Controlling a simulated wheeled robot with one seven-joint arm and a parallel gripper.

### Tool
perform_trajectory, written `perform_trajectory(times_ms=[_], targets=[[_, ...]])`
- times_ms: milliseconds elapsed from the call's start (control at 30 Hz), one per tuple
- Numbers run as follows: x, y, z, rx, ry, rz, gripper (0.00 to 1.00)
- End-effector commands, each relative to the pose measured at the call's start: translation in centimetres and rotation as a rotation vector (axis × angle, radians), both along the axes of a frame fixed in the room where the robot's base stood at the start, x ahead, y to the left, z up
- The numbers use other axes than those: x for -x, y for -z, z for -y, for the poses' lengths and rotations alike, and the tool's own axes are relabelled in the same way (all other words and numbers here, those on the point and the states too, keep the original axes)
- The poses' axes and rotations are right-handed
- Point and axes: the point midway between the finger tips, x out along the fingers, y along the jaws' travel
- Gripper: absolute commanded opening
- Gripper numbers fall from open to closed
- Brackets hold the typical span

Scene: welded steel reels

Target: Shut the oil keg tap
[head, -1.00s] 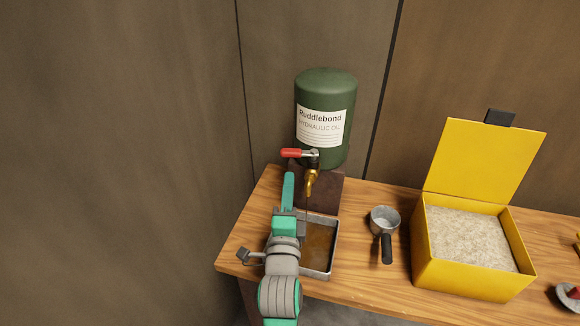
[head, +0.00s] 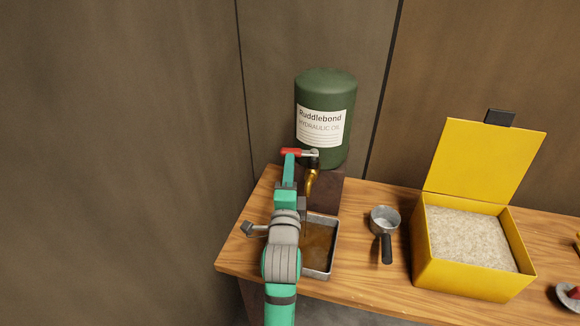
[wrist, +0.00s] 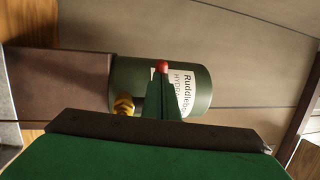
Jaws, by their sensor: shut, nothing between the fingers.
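The green oil keg (head: 325,88) labelled "Ruddlebond Hydraulic Oil" stands on a dark block (head: 325,190). Its brass tap (head: 312,180) has a lever with a red grip (head: 292,152) pointing sideways to the left. A thin dark line hangs below the spout over the metal tray (head: 333,245), which holds brown liquid. My gripper (head: 289,156) is shut and empty, its tips at the red grip, seemingly touching or just beside it. In the wrist view the red grip's end (wrist: 162,66) shows right at my fingertips (wrist: 163,78); the brass tap (wrist: 124,106) is to their left.
A metal scoop with a dark handle (head: 386,248) lies right of the tray. Further right is an open yellow box (head: 470,280) of pale granules, its lid raised. Walls stand close behind and left of the wooden bench (head: 362,270).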

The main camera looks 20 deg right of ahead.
Motion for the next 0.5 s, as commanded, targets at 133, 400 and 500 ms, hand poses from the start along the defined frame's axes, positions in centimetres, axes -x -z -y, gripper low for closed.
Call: perform_trajectory(times_ms=[133, 400, 500], targets=[[-1.39, -0.03, -0.30, -0.001, -0.002, 0.000, 0.00], [-1.47, -0.06, -0.26, 0.000, -0.001, 0.001, 0.00], [-1.36, -0.01, -0.31, 0.000, -0.001, 0.001, 0.00]])
